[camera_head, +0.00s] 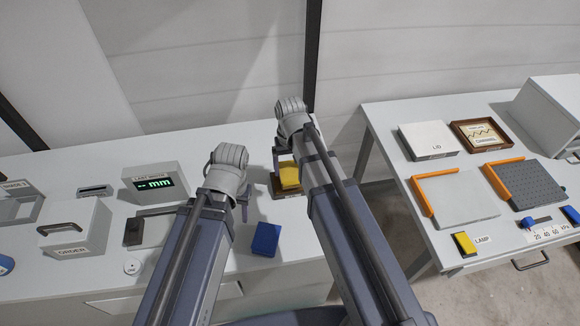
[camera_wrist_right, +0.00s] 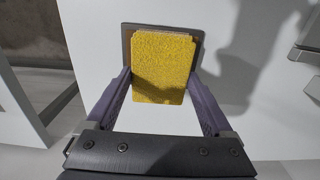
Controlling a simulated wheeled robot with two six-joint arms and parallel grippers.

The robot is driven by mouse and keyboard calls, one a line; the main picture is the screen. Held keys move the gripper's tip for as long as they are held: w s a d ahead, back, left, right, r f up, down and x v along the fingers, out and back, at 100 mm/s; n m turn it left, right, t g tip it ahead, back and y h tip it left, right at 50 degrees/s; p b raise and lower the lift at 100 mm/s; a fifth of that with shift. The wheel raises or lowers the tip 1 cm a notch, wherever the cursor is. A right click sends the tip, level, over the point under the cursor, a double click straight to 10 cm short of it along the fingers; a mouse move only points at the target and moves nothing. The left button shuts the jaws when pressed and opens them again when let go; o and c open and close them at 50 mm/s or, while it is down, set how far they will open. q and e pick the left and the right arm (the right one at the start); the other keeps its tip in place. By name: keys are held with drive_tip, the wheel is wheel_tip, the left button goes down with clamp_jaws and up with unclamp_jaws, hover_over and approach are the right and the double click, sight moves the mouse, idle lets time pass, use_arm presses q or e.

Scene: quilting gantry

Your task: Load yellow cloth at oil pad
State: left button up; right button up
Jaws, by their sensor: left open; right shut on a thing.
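The yellow cloth (camera_head: 290,177) is a thick block-like pad at the right end of the left table. In the right wrist view the cloth (camera_wrist_right: 163,68) fills the space between the fingers of my right gripper (camera_wrist_right: 163,100), which is shut on it. A flat brown pad or tray (camera_wrist_right: 127,45) lies behind the cloth, and its edge (camera_head: 292,194) shows below the cloth in the head view. Whether the cloth touches it, I cannot tell. My right gripper (camera_head: 279,160) is partly hidden by its arm. My left gripper (camera_head: 244,203) is open over the table, left of the cloth.
A blue block (camera_head: 266,239) lies below my left gripper. A dark tray (camera_head: 134,231), an ORDER box (camera_head: 75,232) and a mm display (camera_head: 155,183) stand further left.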

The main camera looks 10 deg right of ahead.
sight(290, 169)
drive_tip(key=shift+r+p, duration=2.15)
drive_tip(key=shift+r, duration=0.25)
use_arm(q)
wheel_tip(290, 169, up, 5)
drive_tip(key=shift+f, duration=0.1)
drive_tip(key=shift+f, duration=0.15)
use_arm(e)
drive_tip(key=shift+f, duration=0.15)
use_arm(q)
wheel_tip(290, 169, down, 4)
drive_tip(key=b, duration=0.4)
use_arm(e)
wheel_tip(290, 169, down, 4)
drive_tip(key=shift+r, duration=0.1)
use_arm(q)
drive_tip(key=shift+r, duration=0.25)
use_arm(e)
drive_tip(key=shift+r, duration=0.1)
